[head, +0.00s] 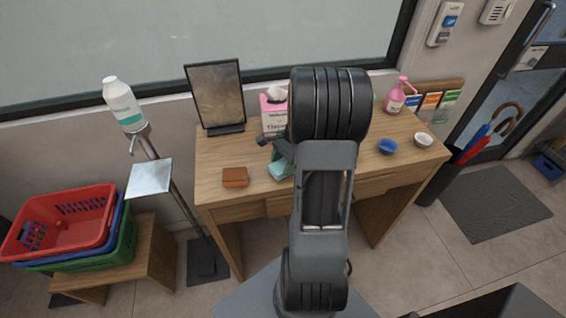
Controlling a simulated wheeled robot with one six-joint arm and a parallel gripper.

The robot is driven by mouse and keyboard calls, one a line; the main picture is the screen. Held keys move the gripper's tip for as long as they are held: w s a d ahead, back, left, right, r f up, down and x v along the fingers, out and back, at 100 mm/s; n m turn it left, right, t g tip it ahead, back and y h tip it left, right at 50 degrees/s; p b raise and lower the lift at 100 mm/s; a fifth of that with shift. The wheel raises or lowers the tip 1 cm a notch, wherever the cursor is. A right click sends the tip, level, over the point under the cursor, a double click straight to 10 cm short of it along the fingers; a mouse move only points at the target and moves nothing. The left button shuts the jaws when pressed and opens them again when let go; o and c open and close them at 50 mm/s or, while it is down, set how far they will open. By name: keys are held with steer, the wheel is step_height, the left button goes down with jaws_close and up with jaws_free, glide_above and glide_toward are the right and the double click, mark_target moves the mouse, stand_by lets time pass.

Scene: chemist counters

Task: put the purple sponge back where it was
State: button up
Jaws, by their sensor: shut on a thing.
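My gripper (275,148) is over the wooden desk (210,160), left of my forearm and in front of the tissue box. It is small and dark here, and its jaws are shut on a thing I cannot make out. A teal block (281,169), perhaps a sponge, shows just below the gripper near the desk's front edge; I cannot tell whether they touch. A brown-orange block (235,177) lies to its left on the desk. I see no purple sponge; my arm hides the middle of the desk.
A dark-framed panel (217,95) and a tissue box (273,106) stand at the back. A blue bowl (388,147), a white bowl (424,140) and a pink pump bottle (396,97) are on the right. A sanitiser stand (165,175) and stacked baskets (65,225) are left of the desk.

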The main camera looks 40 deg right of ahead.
steer(key=o, duration=0.8)
steer(key=shift+o, duration=0.2)
steer(key=v, duration=1.2)
steer(key=s+a+n+t+h, duration=0.2)
steer(key=s+a+n, duration=0.1)
steer(key=a+n, duration=0.6)
steer(key=s+a+n+t+h, duration=0.2)
steer(key=a+n, duration=0.7)
steer(key=a, duration=0.5)
steer(key=shift+s+r+n+h+b, duration=0.3)
steer(key=shift+s+r+n, duration=0.15)
steer(key=shift+s, duration=0.35)
